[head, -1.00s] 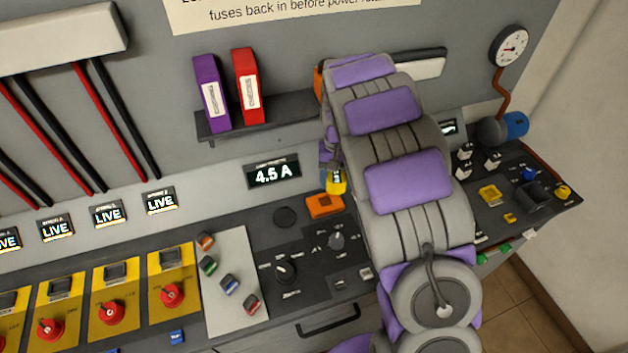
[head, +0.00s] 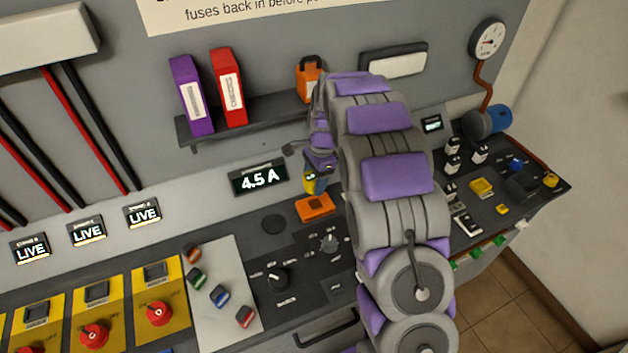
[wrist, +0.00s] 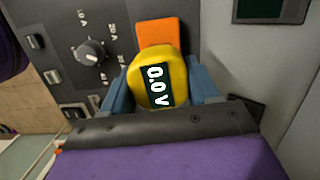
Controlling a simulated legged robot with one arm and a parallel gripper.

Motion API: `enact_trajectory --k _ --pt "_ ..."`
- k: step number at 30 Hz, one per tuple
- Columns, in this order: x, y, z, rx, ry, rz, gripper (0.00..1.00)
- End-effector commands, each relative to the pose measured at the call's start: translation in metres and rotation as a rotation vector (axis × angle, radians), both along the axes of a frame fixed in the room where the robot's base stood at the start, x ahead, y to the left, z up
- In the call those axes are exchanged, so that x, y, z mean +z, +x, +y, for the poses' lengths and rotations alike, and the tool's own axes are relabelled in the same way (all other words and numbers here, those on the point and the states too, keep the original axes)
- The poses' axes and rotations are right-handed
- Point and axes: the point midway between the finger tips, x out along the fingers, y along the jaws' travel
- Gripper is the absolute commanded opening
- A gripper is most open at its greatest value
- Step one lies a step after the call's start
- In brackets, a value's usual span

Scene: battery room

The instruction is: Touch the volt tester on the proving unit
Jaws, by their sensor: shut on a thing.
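The volt tester (wrist: 146,72) is yellow with a dark display reading 0.0 V in the wrist view. My gripper (wrist: 160,92) is shut on it, with a blue finger at each side. In the head view the yellow tester (head: 310,184) shows small beside my arm, just above the orange proving unit (head: 315,207). The proving unit lies on the dark console top. In the wrist view the orange unit (wrist: 158,32) shows just beyond the tester's end. I cannot tell whether the two touch.
A shelf (head: 260,117) holds a purple and a red binder and an orange padlock-shaped item (head: 308,80). A rotary knob (head: 329,242) sits near the proving unit. Yellow panels with red switches (head: 158,313) lie left.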

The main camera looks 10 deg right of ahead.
Motion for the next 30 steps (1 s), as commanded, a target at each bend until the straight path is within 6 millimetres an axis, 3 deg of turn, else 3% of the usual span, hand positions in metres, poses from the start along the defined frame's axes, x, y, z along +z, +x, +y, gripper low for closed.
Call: enact_trajectory --k 19,30 --pt "-0.052 0.0 0.0 0.001 -0.001 -0.001 0.35" --pt "-0.058 0.0 -0.001 0.001 0.001 0.001 0.35"
